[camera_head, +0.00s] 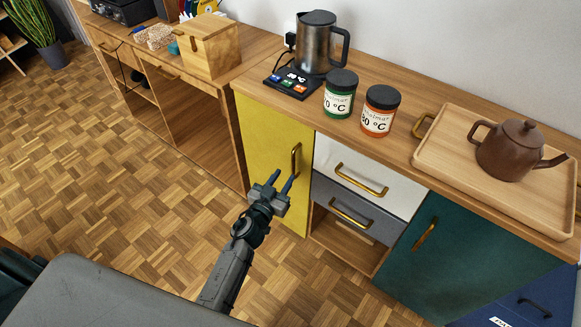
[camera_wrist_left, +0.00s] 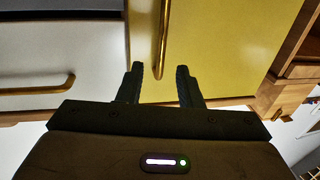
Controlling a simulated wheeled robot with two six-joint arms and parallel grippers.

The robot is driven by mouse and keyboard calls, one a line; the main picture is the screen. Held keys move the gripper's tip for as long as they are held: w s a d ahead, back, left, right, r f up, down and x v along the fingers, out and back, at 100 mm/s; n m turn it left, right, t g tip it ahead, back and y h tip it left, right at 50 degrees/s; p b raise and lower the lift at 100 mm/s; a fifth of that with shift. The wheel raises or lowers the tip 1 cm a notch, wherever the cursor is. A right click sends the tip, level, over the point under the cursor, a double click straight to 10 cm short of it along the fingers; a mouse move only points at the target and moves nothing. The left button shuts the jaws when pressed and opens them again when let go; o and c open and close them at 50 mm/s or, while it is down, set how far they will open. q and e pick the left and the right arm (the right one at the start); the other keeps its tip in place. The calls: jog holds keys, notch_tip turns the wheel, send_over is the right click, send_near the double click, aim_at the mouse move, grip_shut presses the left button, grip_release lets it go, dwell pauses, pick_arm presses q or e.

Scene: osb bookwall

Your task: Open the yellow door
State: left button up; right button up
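The yellow door (camera_head: 268,160) is the leftmost front of the cabinet and looks shut. Its vertical brass handle (camera_head: 296,160) is near its right edge. My left gripper (camera_head: 284,176) is open and empty, in front of the door near the handle. In the left wrist view, the gripper (camera_wrist_left: 160,68) has its two dark fingers spread, and the handle (camera_wrist_left: 163,35) lines up with the gap between them. The yellow door (camera_wrist_left: 225,45) fills the right of that view. I cannot tell whether the fingers reach around the handle. My right gripper is not in view.
White (camera_head: 358,180) and grey (camera_head: 342,212) drawers are right of the door, then a green door (camera_head: 405,265). A kettle (camera_head: 318,45), two jars and a tray (camera_head: 450,165) with a brown teapot (camera_head: 510,150) stand on top. The parquet floor (camera_head: 120,190) before the door is clear.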

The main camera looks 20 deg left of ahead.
aim_at(293, 162)
pick_arm(q)
jog(key=shift+w+d+f+b, duration=0.1)
jog(key=shift+w+d+b, duration=0.1)
jog(key=shift+w, duration=1.25)
jog(key=shift+w+d+b, duration=0.1)
jog(key=shift+w+d, duration=0.05)
jog(key=shift+w, duration=1.25)
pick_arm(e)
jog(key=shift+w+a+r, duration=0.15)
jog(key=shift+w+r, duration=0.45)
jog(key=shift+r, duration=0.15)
pick_arm(q)
grip_shut()
